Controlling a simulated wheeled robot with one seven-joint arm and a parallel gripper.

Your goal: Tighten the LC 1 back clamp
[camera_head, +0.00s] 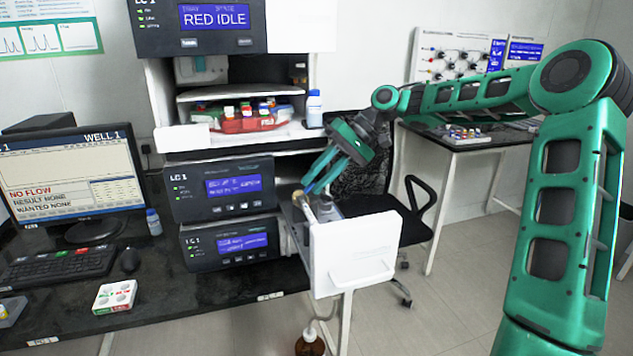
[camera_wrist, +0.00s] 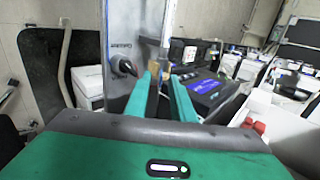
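The LC 1 stack has a pulled-out drawer with a white front panel (camera_head: 352,253). A small tan round part (camera_head: 298,194) and pale cylindrical parts (camera_head: 325,208) show inside it. My gripper (camera_head: 314,189) reaches down over the drawer, its tips close to the tan part. In the wrist view, my gripper's two green fingers (camera_wrist: 161,77) stand apart with a gap between them. A black knob (camera_wrist: 122,67) on a grey upright panel (camera_wrist: 121,35) is just left of the fingertips. I cannot tell which part is the back clamp, or whether the fingers touch anything.
The LC 1 modules (camera_head: 222,189) stand left of the drawer. A monitor (camera_head: 70,177), keyboard (camera_head: 62,266) and white box (camera_head: 115,296) are on the dark bench. A brown bottle (camera_head: 310,343) is below the drawer. A black chair (camera_head: 410,220) stands behind it.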

